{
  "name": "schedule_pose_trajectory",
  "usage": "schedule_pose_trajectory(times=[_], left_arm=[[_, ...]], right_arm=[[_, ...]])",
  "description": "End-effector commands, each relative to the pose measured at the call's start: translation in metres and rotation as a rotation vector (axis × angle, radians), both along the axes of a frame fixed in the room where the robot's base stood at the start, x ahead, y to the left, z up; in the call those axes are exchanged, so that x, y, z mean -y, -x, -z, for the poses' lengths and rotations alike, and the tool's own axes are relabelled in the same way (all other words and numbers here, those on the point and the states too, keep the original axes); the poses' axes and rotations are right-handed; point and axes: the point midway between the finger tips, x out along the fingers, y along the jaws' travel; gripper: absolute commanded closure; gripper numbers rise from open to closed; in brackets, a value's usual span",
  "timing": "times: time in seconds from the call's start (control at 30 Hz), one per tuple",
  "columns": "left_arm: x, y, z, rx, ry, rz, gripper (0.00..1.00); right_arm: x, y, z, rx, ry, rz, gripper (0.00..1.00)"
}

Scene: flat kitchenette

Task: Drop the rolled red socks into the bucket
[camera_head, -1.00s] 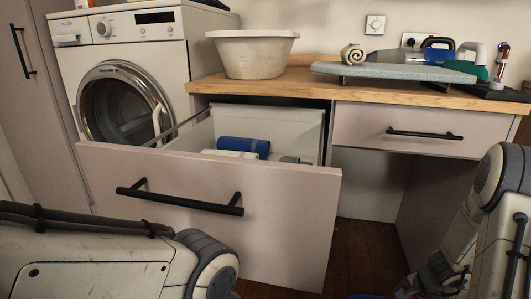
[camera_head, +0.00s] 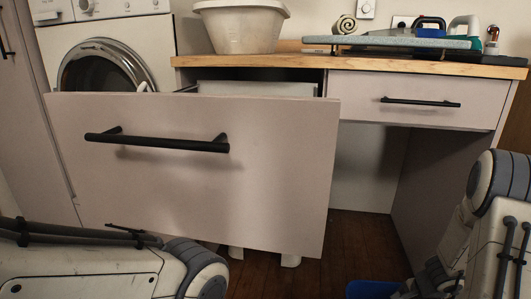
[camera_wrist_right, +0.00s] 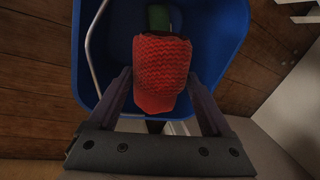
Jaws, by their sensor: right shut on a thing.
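The rolled red socks (camera_wrist_right: 163,74) fill the space between the fingers of my right gripper (camera_wrist_right: 159,82) in the right wrist view. The gripper is shut on them. The blue bucket (camera_wrist_right: 226,45) lies beyond the socks in that view, its opening behind them. How far the socks are above its rim is hard to tell. A small part of the bucket also shows in the head view (camera_head: 372,289), on the floor at the bottom edge. My left gripper is out of view.
A large open drawer (camera_head: 190,170) juts out over the floor. A dark green thing (camera_wrist_right: 159,17) shows in the bucket. The worktop (camera_head: 290,61) holds a pale basin (camera_head: 240,28), a rolled striped thing (camera_head: 345,25) and an ironing board (camera_head: 400,41). A washing machine (camera_head: 130,40) stands left.

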Motion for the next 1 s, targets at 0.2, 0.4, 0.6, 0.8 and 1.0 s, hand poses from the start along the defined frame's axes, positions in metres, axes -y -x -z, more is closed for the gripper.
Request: schedule_pose_trajectory(times=[0.2, 0.4, 0.6, 0.8, 1.0], left_arm=[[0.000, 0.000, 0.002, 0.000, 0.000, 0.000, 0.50], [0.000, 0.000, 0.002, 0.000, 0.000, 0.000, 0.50], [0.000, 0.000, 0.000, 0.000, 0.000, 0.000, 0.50], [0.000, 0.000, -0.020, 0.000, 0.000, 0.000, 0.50], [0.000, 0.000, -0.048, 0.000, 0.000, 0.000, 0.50]], right_arm=[[0.000, 0.000, 0.002, 0.001, 0.001, -0.001, 0.70], [0.000, 0.000, 0.002, 0.001, 0.000, -0.001, 0.00], [0.000, 0.000, 0.000, 0.001, 0.000, -0.001, 0.00], [0.001, 0.006, -0.028, 0.002, 0.001, -0.002, 0.00], [0.001, 0.016, -0.068, 0.001, 0.000, -0.001, 0.00]])
